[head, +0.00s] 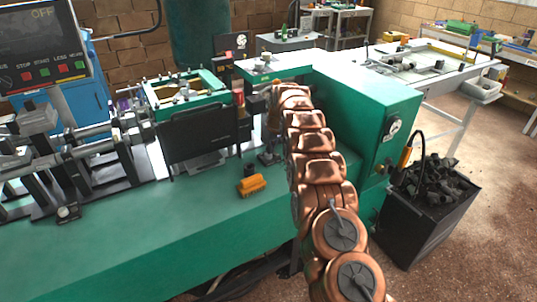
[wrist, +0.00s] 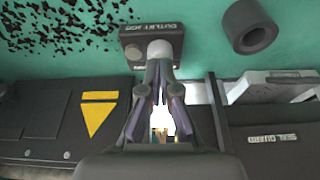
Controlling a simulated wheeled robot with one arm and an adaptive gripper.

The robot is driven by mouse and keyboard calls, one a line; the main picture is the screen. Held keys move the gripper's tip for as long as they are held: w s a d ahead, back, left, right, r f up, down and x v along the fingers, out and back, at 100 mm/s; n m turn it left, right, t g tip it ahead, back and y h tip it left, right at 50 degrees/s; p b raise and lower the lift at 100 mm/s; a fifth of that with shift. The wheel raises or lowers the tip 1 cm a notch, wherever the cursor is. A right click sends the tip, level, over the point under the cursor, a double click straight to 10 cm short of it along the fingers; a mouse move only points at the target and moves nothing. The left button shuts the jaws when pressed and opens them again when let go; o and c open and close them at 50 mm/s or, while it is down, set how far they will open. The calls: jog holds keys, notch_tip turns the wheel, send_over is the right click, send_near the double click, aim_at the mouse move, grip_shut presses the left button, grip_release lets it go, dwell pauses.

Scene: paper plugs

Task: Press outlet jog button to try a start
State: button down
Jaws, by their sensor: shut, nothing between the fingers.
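In the wrist view, a dark box labelled OUTLET JOG (wrist: 134,33) is fixed on the green surface. Its round, light grey button (wrist: 160,47) faces my camera. My gripper (wrist: 160,64) is shut and empty, its fingertips together right at the lower edge of the button in the picture. I cannot tell whether the tips touch the button or stop just short. In the head view my copper-coloured arm reaches over the green machine, and the gripper's tips and the button cannot be made out there.
A black hollow cylinder (wrist: 250,27) stands right of the box. A black SEAL GUARD panel (wrist: 275,138) and a black panel with a yellow triangle (wrist: 98,113) flank my gripper. An orange part (head: 251,185) lies on the green bed. The screen (head: 40,45) reads OFF.

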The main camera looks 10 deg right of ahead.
jog(key=shift+r, duration=0.1)
jog(key=shift+r, duration=1.35)
jog(key=shift+s+r, duration=0.15)
jog(key=shift+r, duration=0.05)
jog(key=s+a+r+m+g, duration=0.1)
jog(key=s+r, duration=0.4)
jog(key=s, duration=0.5)
jog(key=s+a+r+g, duration=0.1)
jog(key=s+r, duration=0.3)
jog(key=s, duration=0.6)
jog(key=s+a+r+m+g, duration=0.1)
jog(key=s+r, duration=0.4)
jog(key=s, duration=0.5)
jog(key=s+d+f+m+g, duration=0.1)
jog(key=s+f, duration=0.1)
jog(key=s, duration=1.5)
jog(key=s+d+f+g+h, duration=0.1)
jog(key=s+d, duration=0.1)
jog(key=s, duration=1.5)
jog(key=shift+d+f+m, duration=0.15)
jog(key=shift+f+m, duration=0.25)
